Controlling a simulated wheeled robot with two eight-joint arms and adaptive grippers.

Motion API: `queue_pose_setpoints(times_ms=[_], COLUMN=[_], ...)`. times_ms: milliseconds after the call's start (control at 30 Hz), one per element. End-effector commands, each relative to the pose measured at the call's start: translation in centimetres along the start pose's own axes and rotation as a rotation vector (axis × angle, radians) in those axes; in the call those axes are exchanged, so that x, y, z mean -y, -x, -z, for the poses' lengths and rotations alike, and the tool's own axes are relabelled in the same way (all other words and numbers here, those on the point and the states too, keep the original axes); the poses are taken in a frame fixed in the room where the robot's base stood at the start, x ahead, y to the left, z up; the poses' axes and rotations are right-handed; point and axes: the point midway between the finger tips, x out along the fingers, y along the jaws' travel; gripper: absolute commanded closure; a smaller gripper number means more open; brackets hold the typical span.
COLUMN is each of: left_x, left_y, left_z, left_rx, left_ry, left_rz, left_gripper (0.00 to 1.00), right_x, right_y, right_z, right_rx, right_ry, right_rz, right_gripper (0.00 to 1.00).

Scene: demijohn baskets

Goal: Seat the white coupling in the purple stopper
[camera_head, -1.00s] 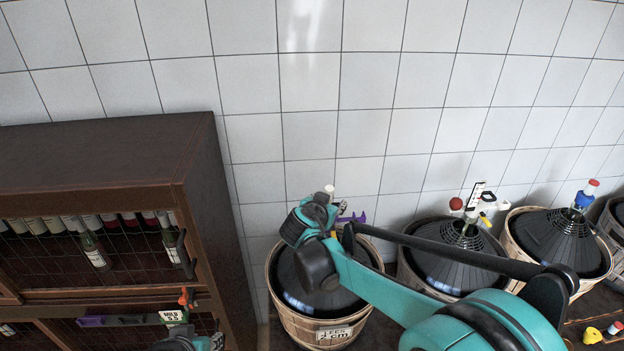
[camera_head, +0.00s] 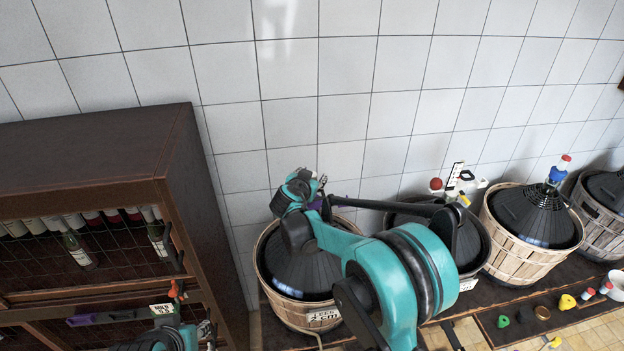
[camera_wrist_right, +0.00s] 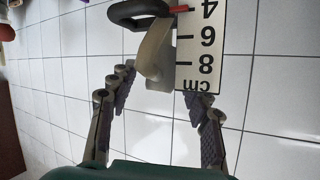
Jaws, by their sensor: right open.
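My right gripper (camera_head: 320,183) is above the leftmost demijohn. A small purple part (camera_head: 315,203), perhaps the purple stopper, shows just below it, mostly hidden by my gripper and arm. In the right wrist view my right gripper (camera_wrist_right: 160,82) is open, with nothing between its fingertips that I can tell is held. Beyond the fingers is a pale curved part (camera_wrist_right: 155,52); whether it is the white coupling I cannot tell. My left gripper (camera_head: 205,330) is at the bottom left, beside a purple bar (camera_head: 92,320) and a white label (camera_head: 162,309). Its jaws are unclear.
A white scale (camera_wrist_right: 205,50) with a black loop (camera_wrist_right: 145,12) is close in the wrist view. A dark bottle cabinet (camera_head: 85,160) stands at left. Small coloured stoppers (camera_head: 567,302) lie at lower right.

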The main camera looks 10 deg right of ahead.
Motion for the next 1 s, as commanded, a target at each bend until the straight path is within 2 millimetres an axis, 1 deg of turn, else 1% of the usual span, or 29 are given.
queue_pose_setpoints(times_ms=[33,67,100,167,200,233,433,467,733,867,1000], left_x=[0.0,0.0,0.0,0.0,0.0,0.0,0.0,0.0,0.0,0.0,0.0], left_y=[0.0,0.0,0.0,0.0,0.0,0.0,0.0,0.0,0.0,0.1,0.2], left_z=[0.0,0.0,0.0,0.0,0.0,0.0,0.0,0.0,0.0,0.1,0.1], left_rx=[0.0,0.0,0.0,0.0,0.0,0.0,0.0,0.0,0.0,0.0,0.0], left_ry=[0.0,0.0,0.0,0.0,0.0,0.0,0.0,0.0,0.0,0.0,0.0], left_rz=[0.0,0.0,0.0,0.0,0.0,0.0,0.0,0.0,0.0,0.0,0.0], left_gripper=[0.67,0.67,0.67,0.67,0.67,0.67,0.67,0.67,0.67,0.67,0.67], right_x=[0.0,0.0,0.0,0.0,0.0,0.0,0.0,0.0,0.0,0.2,0.6], right_y=[0.0,0.0,0.0,0.0,0.0,0.0,0.0,0.0,0.1,0.5,1.3], right_z=[0.0,0.0,0.0,0.0,0.0,0.0,0.0,0.0,0.2,1.2,3.2], right_rx=[0.0,0.0,0.0,0.0,0.0,0.0,0.001,0.001,0.001,0.0,-0.001], right_ry=[0.0,0.0,0.0,0.0,0.0,0.0,0.0,0.0,-0.001,-0.001,-0.001], right_rz=[0.0,0.0,0.0,0.0,0.0,0.0,-0.001,-0.001,-0.001,-0.001,-0.001], right_gripper=[0.51,0.54,0.64,0.8,0.91,0.96,0.98,1.0,1.0,1.0,1.0])
